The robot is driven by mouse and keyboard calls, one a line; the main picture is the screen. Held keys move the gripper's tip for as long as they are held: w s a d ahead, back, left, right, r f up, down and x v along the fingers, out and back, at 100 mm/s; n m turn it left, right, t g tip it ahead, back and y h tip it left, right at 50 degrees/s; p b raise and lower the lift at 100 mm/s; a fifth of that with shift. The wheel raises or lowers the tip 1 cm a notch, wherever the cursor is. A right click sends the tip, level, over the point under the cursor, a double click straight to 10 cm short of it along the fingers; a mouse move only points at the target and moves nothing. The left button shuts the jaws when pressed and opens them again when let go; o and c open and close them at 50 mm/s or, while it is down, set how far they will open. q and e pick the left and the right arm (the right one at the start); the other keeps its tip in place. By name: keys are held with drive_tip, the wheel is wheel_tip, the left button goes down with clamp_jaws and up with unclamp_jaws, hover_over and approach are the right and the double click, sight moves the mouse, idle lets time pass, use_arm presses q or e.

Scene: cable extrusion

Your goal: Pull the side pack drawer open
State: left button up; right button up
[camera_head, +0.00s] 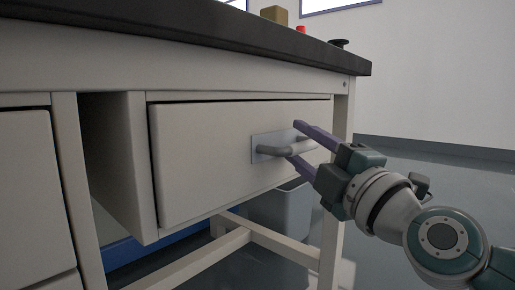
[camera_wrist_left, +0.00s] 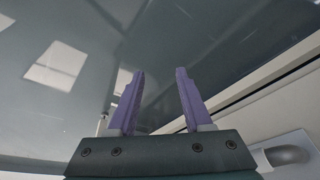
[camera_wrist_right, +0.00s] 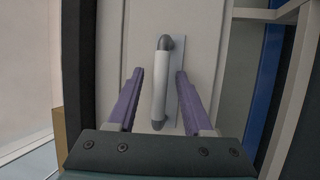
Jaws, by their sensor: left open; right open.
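The side pack drawer (camera_head: 205,165) is a pale front under the dark worktop, with a grey bar handle (camera_head: 275,150) on a metal plate. My right gripper (camera_head: 306,145) is open at the handle's right end in the head view. In the right wrist view the handle (camera_wrist_right: 160,85) lies between the two purple fingers of that gripper (camera_wrist_right: 159,72), with gaps on both sides. My left gripper (camera_wrist_left: 158,72) is open and empty in its wrist view and is out of the head view. A handle (camera_wrist_left: 288,155) shows at the lower right there.
The worktop (camera_head: 230,33) overhangs the drawer and carries a tan block (camera_head: 274,15), a red item and a black item. A grey bin (camera_head: 285,208) and frame bars stand below. Another drawer front (camera_head: 30,190) is at left. Floor at the right is free.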

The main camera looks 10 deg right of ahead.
drive_tip(key=shift+c, duration=0.2)
clamp_jaws()
idle(1.1)
